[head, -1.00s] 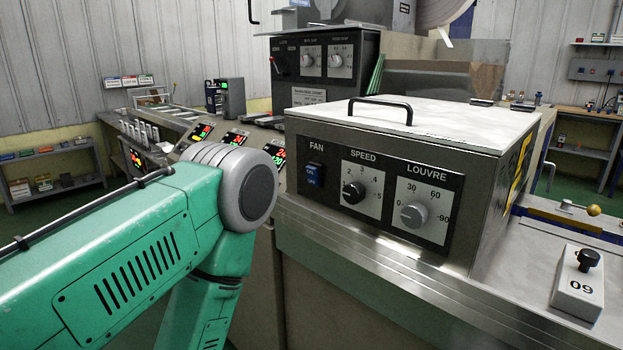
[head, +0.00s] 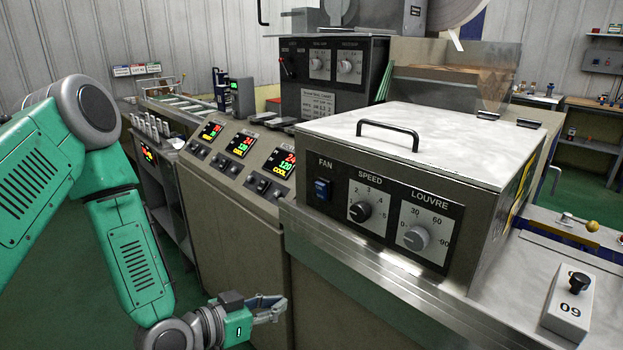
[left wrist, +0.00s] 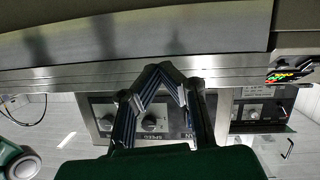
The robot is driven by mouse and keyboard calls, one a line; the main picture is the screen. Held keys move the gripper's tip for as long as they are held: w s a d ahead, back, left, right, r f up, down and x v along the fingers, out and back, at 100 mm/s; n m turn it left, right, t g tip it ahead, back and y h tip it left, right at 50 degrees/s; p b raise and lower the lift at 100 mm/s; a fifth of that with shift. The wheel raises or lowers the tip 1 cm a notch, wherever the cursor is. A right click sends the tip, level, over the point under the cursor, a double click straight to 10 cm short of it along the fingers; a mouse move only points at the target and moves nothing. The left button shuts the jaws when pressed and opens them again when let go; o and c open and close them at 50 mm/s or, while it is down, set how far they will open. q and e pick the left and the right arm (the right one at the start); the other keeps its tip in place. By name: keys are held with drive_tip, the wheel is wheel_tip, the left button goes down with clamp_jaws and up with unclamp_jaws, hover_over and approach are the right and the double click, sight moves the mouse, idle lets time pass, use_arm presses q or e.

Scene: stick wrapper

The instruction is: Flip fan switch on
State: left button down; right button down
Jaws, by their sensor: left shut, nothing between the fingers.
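The fan switch (head: 322,190) is a small blue rocker under the word FAN, at the left end of the dark control panel (head: 380,215) on a grey metal box. Whether it is set on or off is too small to tell. My left gripper (head: 282,304) is shut and empty, low and to the left of the panel, in front of the counter's side and apart from the switch. In the left wrist view its fingertips (left wrist: 160,70) meet in front of the upside-down panel, and the fingers hide part of it, so I cannot make out the switch there. My right gripper is not in view.
The speed knob (head: 360,211) and louvre knob (head: 416,238) sit right of the switch. The metal counter edge (head: 380,285) juts out below the panel. A sloped console with displays (head: 240,145) stands to the left. Open floor lies left of the counter.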

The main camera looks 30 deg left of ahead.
sight(318, 188)
use_arm(q)
drive_tip(key=w+a+r+t+p, duration=0.1)
drive_tip(key=a+r+t, duration=0.1)
drive_tip(key=r, duration=0.5)
drive_tip(key=w+a+r+t+p, duration=0.1)
drive_tip(key=a+r+t, duration=0.1)
drive_tip(key=r, duration=0.5)
drive_tip(key=shift+w+a+m+t+h, duration=0.3)
drive_tip(key=shift+a+t+h, duration=0.1)
drive_tip(key=shift+t, duration=0.5)
drive_tip(key=p+x, duration=0.1)
drive_tip(key=x, duration=1.3)
